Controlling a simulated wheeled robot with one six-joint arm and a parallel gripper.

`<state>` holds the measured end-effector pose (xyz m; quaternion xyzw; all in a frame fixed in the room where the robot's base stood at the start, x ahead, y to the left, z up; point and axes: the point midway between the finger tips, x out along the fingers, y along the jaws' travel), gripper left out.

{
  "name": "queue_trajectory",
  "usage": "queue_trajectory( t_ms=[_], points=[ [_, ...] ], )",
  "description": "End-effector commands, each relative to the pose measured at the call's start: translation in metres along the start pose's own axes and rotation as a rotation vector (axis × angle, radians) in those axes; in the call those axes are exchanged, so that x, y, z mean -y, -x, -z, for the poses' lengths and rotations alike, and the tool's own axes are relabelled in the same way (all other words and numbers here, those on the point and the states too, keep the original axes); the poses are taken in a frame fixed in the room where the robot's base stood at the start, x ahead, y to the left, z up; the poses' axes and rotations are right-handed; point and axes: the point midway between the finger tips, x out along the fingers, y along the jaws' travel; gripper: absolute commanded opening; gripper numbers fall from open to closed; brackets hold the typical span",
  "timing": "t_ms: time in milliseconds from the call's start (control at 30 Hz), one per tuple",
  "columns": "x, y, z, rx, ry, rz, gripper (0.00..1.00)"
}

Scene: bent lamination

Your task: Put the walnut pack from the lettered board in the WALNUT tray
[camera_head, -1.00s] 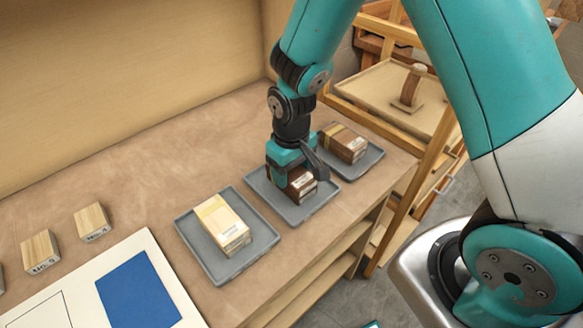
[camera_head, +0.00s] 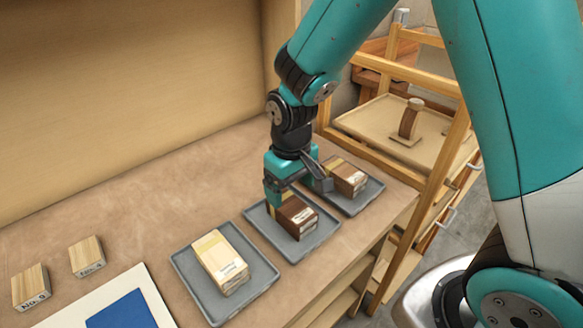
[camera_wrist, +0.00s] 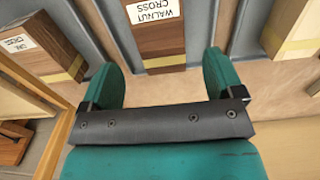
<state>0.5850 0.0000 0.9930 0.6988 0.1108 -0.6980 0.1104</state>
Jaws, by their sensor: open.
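A dark brown walnut pack (camera_head: 299,220) with a pale band lies in the middle grey tray (camera_head: 291,252). In the wrist view the pack (camera_wrist: 156,40) carries a white label reading "WALNUT CROSS", upside down. My gripper (camera_head: 289,191) is just above the pack's far end. In the wrist view my gripper (camera_wrist: 163,78) has its fingers apart, near the banded end, with nothing held. A white board (camera_head: 75,312) with a blue rectangle is at the lower left, partly cut off; no pack shows on its visible part.
A pale pack (camera_head: 218,258) lies in the left grey tray (camera_head: 190,290). Another brown pack (camera_head: 347,178) lies in the right tray (camera_head: 366,197), close to my gripper. Two numbered wooden blocks (camera_head: 87,257) stand at left. A wooden rack (camera_head: 405,130) stands beyond the bench's right end.

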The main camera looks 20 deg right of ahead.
Motion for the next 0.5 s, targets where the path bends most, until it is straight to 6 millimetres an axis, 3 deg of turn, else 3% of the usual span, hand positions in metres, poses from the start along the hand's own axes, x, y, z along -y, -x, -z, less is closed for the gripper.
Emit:
queue_trajectory(
  t_ms=[200,367,500],
  points=[
    [0.0,0.044,0.001,-0.005,0.0,0.0,0.87],
    [0.0,0.062,0.0,-0.003,0.001,0.001,0.87],
    [0.013,0.085,-0.017,-0.028,0.032,0.044,0.87]
  ],
)
